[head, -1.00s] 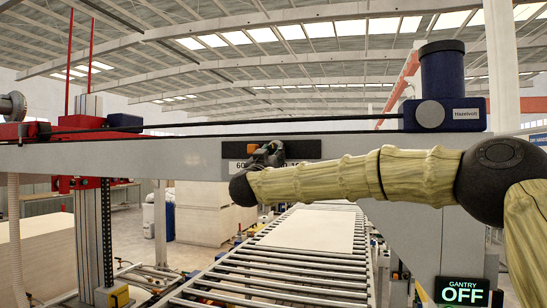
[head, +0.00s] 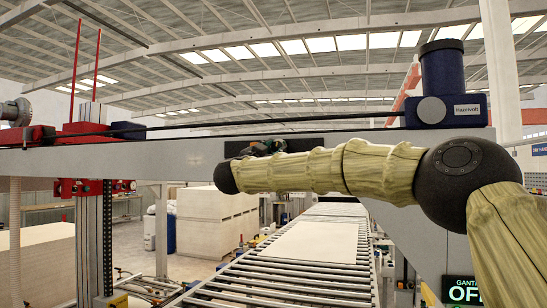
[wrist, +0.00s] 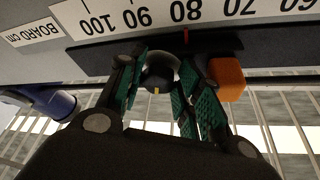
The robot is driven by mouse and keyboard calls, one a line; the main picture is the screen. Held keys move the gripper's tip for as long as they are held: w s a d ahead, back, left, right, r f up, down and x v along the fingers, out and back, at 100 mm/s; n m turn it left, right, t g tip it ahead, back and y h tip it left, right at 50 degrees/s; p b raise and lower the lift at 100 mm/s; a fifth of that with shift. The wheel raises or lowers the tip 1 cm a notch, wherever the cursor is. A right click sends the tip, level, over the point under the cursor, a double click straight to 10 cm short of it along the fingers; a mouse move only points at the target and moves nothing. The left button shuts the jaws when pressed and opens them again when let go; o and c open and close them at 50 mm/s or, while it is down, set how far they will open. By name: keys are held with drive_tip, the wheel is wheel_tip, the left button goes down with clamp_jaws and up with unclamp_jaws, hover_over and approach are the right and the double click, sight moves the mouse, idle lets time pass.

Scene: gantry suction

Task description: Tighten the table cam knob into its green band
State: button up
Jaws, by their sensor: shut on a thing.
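In the wrist view, a dark round knob (wrist: 160,78) with a small yellow mark sits under the beam's edge. My gripper (wrist: 160,92) has its teal-padded fingers on both sides of the knob and is shut on it. In the head view my gripper (head: 262,147) is at the front face of the grey gantry beam (head: 120,162), mostly behind my forearm, with the knob hidden. No green band can be made out apart from the teal pads.
An orange block (wrist: 226,78) is just right of the fingers. A board scale (wrist: 190,14) with a red pointer (wrist: 186,36) is above. In the head view, a roller conveyor (head: 270,283) carries a pale board (head: 318,243). A gantry display (head: 463,290), partly covered by my arm, reads OFF.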

drive_tip(key=shift+s+r, duration=0.1)
drive_tip(key=shift+r, duration=0.2)
drive_tip(key=o, duration=1)
drive_tip(key=shift+s+r, duration=0.1)
drive_tip(key=shift+s, duration=0.1)
drive_tip(key=shift+s+r, duration=0.1)
drive_tip(key=shift+s, duration=0.2)
drive_tip(key=shift+w+d+f, duration=0.1)
drive_tip(key=shift+w+f, duration=0.2)
